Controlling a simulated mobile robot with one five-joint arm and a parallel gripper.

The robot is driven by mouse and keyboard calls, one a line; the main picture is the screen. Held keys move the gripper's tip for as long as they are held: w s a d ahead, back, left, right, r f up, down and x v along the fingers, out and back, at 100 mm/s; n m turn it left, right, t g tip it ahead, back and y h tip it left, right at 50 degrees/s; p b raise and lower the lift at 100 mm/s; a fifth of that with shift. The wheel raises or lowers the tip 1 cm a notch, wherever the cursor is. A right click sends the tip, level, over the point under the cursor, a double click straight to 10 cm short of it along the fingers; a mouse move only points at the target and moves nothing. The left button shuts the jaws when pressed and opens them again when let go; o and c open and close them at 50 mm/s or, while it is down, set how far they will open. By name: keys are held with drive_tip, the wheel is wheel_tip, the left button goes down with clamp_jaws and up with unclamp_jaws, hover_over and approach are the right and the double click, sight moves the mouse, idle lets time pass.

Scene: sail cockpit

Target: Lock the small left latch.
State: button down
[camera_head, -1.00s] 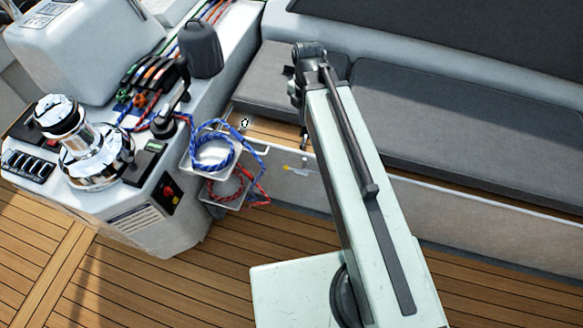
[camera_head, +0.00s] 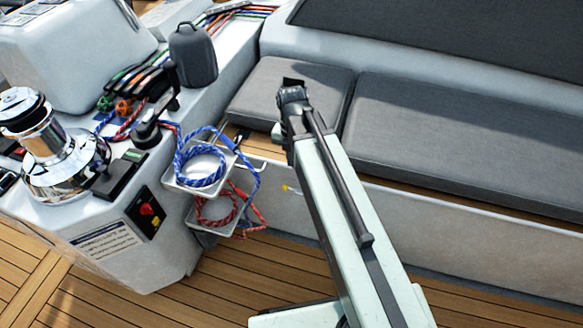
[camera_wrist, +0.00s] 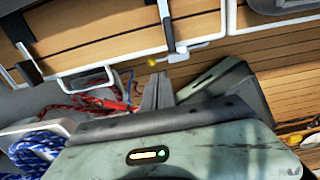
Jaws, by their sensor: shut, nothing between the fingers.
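A small latch with a dark end (camera_wrist: 28,62) sits at the left on the white edge of the wooden locker top in the wrist view. In the head view a small dark fitting (camera_head: 243,134), likely the same latch, shows left of my arm beside the ropes. A second, longer metal lever (camera_wrist: 166,25) crosses the edge farther right in the wrist view. My gripper (camera_wrist: 156,88) is shut and empty, below that edge and to the right of the left latch, apart from it. Whether the latch is locked cannot be told.
A white handle (camera_wrist: 88,82) and a small yellow piece (camera_wrist: 152,63) are on the locker front. Blue rope (camera_head: 200,165) and red rope (camera_head: 217,207) hang in trays at the left. Grey cushions (camera_head: 450,130) lie behind my arm. The wooden deck (camera_head: 225,285) is clear in front.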

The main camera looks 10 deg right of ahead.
sight(292, 187)
wheel_tip(292, 187, down, 13)
drive_tip(key=b, duration=1.1)
drive_tip(key=shift+r+b, duration=0.15)
drive_tip(key=shift+b, duration=0.15)
drive_tip(key=shift+r, duration=0.1)
